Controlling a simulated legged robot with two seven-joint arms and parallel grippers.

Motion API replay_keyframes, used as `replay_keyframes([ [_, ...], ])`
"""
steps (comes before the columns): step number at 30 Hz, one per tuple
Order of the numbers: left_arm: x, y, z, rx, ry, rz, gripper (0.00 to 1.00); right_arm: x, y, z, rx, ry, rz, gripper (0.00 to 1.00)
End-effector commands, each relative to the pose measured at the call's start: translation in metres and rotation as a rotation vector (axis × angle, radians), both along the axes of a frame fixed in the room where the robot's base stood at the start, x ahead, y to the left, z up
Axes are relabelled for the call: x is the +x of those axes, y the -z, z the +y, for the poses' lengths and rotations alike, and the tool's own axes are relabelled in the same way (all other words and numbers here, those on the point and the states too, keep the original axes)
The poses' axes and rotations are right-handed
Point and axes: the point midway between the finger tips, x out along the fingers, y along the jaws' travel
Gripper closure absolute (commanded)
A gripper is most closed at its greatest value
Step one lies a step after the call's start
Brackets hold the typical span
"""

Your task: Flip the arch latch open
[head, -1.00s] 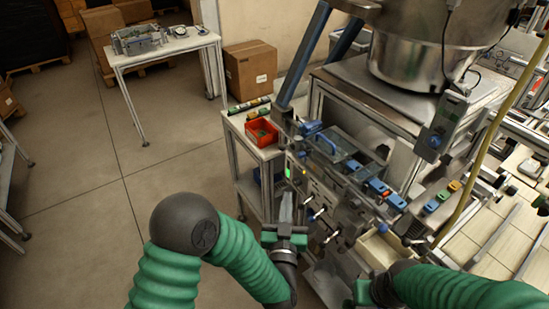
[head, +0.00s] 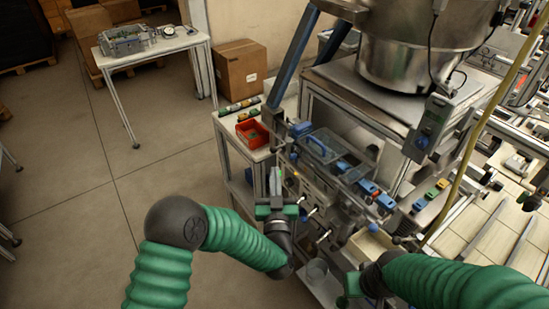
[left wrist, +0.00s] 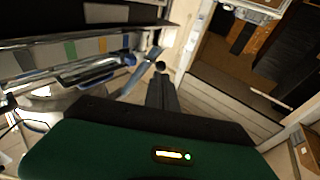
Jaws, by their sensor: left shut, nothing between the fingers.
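I cannot tell whether this handle is the arch latch. My right gripper (head: 350,289) is low near the machine's front, partly hidden by its arm; its fingers are not clear.
A red bin (head: 252,132) stands on a side bench left of the machine. Several pale levers line the machine's front panel. Blue blocks (head: 376,195) sit along its front edge. A large steel bowl (head: 405,40) stands behind.

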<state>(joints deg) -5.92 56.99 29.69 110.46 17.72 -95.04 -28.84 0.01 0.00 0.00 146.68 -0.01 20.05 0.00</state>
Motion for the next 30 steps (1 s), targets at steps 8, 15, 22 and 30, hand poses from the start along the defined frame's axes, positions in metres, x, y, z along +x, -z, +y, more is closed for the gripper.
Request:
replay_keyframes([
  [8,0.045,-0.010,0.002,0.000,-0.001,0.000,1.00,0.000,-0.015,0.000,0.000,0.000,0.000,1.00],
  [15,0.052,-0.010,0.002,0.000,0.001,0.001,1.00,0.000,-0.015,0.000,0.000,0.000,0.000,1.00],
  [22,0.052,-0.010,0.002,0.000,0.002,0.001,1.00,0.000,-0.015,0.000,0.000,0.000,0.000,1.00],
  [30,0.055,-0.008,0.007,0.002,0.056,-0.001,1.00,0.000,-0.006,0.000,0.000,0.000,0.000,1.00],
])
